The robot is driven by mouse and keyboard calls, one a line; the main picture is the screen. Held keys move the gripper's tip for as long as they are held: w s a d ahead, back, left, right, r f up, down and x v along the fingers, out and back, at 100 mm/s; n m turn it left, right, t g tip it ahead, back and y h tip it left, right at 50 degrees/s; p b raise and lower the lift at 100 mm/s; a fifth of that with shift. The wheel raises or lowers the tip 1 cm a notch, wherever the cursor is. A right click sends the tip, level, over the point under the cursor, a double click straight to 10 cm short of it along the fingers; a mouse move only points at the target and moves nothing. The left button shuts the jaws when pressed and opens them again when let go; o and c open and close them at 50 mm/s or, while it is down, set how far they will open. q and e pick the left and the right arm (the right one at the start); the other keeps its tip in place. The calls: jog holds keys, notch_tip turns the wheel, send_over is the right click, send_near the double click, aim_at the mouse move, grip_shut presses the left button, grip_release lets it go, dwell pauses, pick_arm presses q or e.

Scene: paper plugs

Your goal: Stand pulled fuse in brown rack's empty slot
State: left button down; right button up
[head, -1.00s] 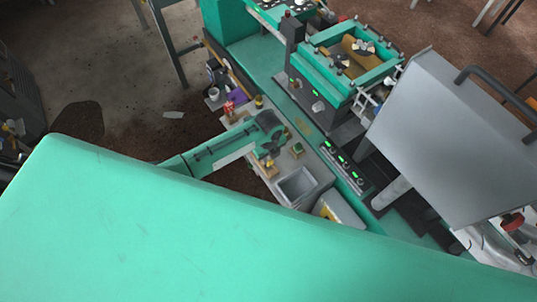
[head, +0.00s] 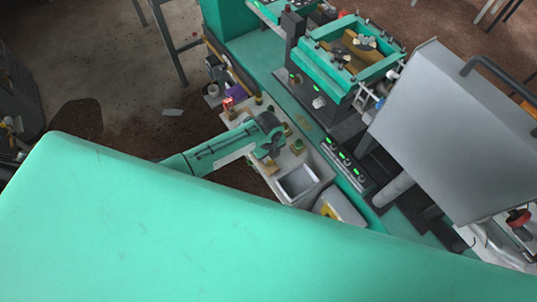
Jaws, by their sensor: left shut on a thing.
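My left gripper (head: 268,157) is at the end of the green arm that comes in from the left, over the narrow pale bench. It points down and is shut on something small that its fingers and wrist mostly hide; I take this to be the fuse. Small brownish pieces show close around the fingertips, but I cannot tell which is the brown rack or see its empty slot. A small green block on a brown base (head: 297,147) stands just right of the gripper. My right gripper is not in view.
A red item (head: 228,103) stands up-left. A teal-framed machine (head: 350,50) and a control strip with green lights (head: 346,165) rise to the right. My large green body covers the foreground.

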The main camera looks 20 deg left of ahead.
aim_at(269, 158)
pick_arm(q)
jog(key=shift+f, duration=0.35)
jog(key=c, duration=1.2)
grip_release()
jog(key=shift+r+p, duration=1.1)
jog(key=shift+r, duration=2.4)
